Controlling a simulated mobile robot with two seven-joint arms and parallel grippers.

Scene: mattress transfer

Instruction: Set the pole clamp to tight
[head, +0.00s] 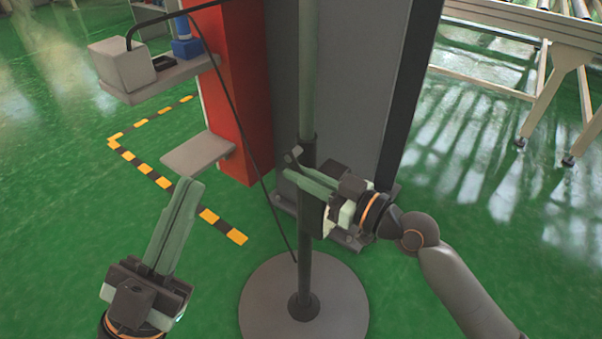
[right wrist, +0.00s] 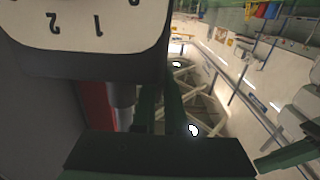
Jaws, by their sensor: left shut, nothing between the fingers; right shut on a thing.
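A thin pole (head: 307,80) stands upright on a round grey base. The pole clamp (head: 309,148) is a dark collar around the pole at mid-height, with a small dark lever-like part (head: 294,155) at its left. My right gripper (head: 290,172) reaches in from the right at the clamp and is shut on a part of it. The fingers hide much of that part, and I cannot read the clamp's setting in the head view. My left gripper (head: 190,188) is shut and empty, well left of the pole.
The round base (head: 260,318) rests on the green floor. A grey cabinet (head: 345,75) and a red column (head: 240,100) stand behind the pole. A black cable (head: 235,105) hangs down to the pole. The right wrist view shows a pale plate with upside-down numbers (right wrist: 85,25).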

